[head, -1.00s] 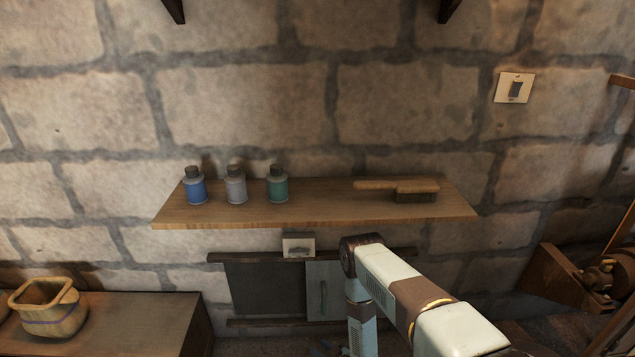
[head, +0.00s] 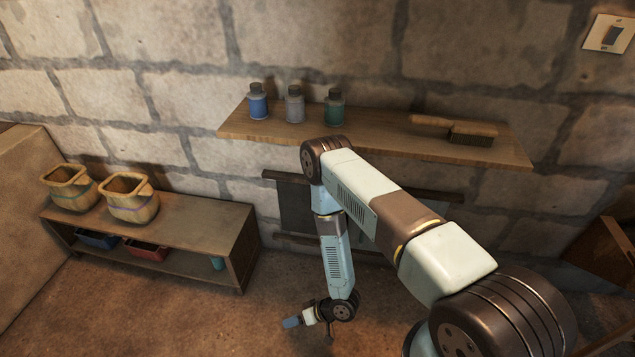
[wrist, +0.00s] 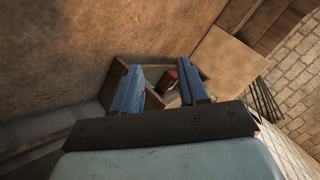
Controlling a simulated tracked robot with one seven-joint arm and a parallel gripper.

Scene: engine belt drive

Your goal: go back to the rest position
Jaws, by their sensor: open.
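My gripper (head: 308,320) hangs low over the brown floor in the head view, in front of the wall and right of the low bench. My arm bends at the elbow in front of the wall shelf and reaches down. In the wrist view my gripper (wrist: 162,88) shows two blue fingers spread apart with nothing held between them. Beyond the fingers lies an open wooden box or compartment (wrist: 120,72) with a red item (wrist: 169,79) in it, apart from the fingers.
A wall shelf (head: 390,140) holds a blue bottle (head: 258,104), a grey bottle (head: 294,106), a green bottle (head: 334,109) and a brush (head: 455,130). A low bench (head: 190,221) at left carries two pots (head: 132,200), with a blue tray (head: 97,239) and red tray (head: 147,254) below. Floor before it is clear.

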